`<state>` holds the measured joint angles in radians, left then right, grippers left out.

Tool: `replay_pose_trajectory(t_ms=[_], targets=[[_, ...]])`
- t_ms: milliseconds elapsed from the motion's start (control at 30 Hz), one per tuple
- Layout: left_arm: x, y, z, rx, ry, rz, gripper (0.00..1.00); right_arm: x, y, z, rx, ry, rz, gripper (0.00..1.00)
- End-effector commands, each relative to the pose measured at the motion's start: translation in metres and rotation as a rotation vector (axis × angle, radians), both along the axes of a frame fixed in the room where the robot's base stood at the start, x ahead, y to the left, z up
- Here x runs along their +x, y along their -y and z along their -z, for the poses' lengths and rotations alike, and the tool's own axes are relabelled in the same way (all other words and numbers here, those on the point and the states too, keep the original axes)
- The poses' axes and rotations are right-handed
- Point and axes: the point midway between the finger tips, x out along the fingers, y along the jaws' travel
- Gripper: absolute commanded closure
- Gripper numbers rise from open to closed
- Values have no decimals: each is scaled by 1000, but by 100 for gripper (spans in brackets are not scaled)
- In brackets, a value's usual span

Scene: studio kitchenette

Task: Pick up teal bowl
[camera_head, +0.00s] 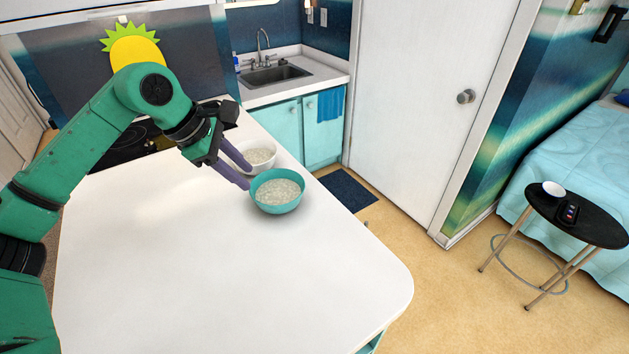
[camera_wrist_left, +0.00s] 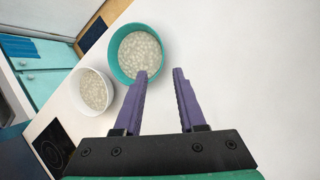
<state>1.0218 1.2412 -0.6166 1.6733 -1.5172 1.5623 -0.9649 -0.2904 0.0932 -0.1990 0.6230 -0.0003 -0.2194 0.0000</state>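The teal bowl (camera_head: 278,196) stands upright on the white counter, filled with pale grainy contents. It also shows at the top of the left wrist view (camera_wrist_left: 115,62). My right gripper is in neither view.
A white bowl (camera_head: 262,157) with similar contents stands close behind the teal bowl, partly hidden by my left fingers. The white counter (camera_head: 200,270) is bare in front and to the left. A dark cooktop (camera_head: 122,150) lies behind my left arm.

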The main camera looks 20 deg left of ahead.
Motion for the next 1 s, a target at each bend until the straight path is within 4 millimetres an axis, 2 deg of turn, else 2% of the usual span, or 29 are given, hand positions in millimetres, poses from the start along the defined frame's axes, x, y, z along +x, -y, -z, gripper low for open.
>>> replay_pose_trajectory(t_ms=[67, 167, 400, 567, 700, 800, 1000], targets=[[-1, -3, 1, 24, 1, 4, 60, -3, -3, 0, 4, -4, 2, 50], [3, 1, 13, 28, -2, 7, 60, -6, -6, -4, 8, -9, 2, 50], [23, 19, 65, 24, -1, 6, 60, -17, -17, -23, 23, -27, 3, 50], [31, 26, 85, 23, 0, 5, 60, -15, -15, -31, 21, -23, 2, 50], [36, 36, 105, 22, -3, 6, 60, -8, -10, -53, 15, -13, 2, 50], [43, 40, 123, 22, 0, 4, 60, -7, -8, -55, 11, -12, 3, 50], [45, 40, 130, 24, 4, 4, 60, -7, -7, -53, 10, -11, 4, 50]])
